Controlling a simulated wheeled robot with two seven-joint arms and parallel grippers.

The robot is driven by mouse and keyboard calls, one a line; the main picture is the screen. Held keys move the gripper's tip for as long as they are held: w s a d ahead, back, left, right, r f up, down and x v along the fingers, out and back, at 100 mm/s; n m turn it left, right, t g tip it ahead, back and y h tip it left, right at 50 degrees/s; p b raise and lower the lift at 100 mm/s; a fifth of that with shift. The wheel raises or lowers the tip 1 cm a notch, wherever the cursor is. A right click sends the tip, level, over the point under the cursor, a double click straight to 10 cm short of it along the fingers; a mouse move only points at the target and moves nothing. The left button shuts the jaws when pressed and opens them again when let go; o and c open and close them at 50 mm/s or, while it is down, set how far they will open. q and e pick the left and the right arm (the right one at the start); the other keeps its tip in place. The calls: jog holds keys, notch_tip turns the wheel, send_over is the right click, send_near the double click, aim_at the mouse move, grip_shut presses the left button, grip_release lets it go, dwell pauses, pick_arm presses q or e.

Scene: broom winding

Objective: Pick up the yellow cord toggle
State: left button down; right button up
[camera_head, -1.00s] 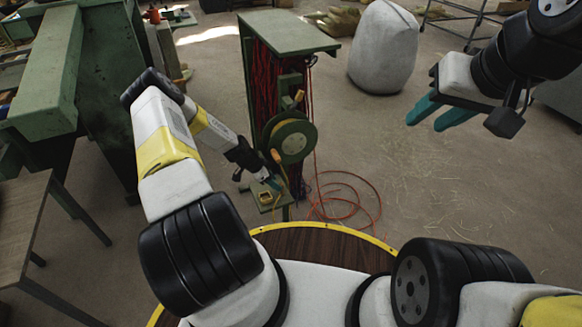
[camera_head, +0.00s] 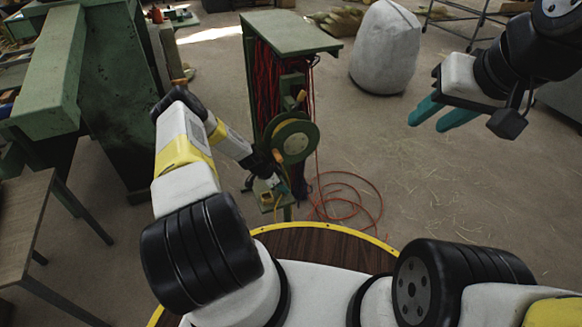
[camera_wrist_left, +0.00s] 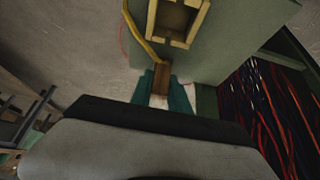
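In the left wrist view a brown toggle (camera_wrist_left: 163,72) hangs on a yellow cord (camera_wrist_left: 140,38), by the edge of a green shelf. The teal fingers of my left gripper (camera_wrist_left: 162,82) lie on either side of the toggle. I cannot tell whether they press on it. In the head view my left gripper (camera_head: 273,186) is low at the shelf, beside the green cord reel (camera_head: 295,141), and the toggle is too small to make out. My right gripper (camera_head: 440,112) is open and empty, up at the right.
A yellow square frame (camera_wrist_left: 181,21) sits on the shelf beside the cord. The green cabinet (camera_head: 290,33) holds red cords, and an orange cord (camera_head: 345,205) lies coiled on the floor. A green machine (camera_head: 50,80) stands left and a pale sack (camera_head: 385,47) behind. The floor at right is mostly clear.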

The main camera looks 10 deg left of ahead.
pick_arm(q)
jog(key=shift+r, duration=0.1)
jog(key=shift+r, duration=0.55)
jog(key=s+d, duration=1)
jog(key=s, duration=0.4)
notch_tip(320, 180, up, 7)
jog(key=w+a, duration=0.4)
jog(key=a, duration=0.3)
jog(key=w+a, duration=0.4)
jog(key=a, duration=0.4)
jog(key=shift+f, duration=0.15)
jog(key=shift+w+a+f, duration=0.25)
jog(key=shift+w+f, duration=0.1)
jog(key=shift+f, duration=0.35)
jog(key=shift+w+a+f, duration=0.2)
jog(key=shift+w+f, duration=0.1)
jog(key=shift+f, duration=0.4)
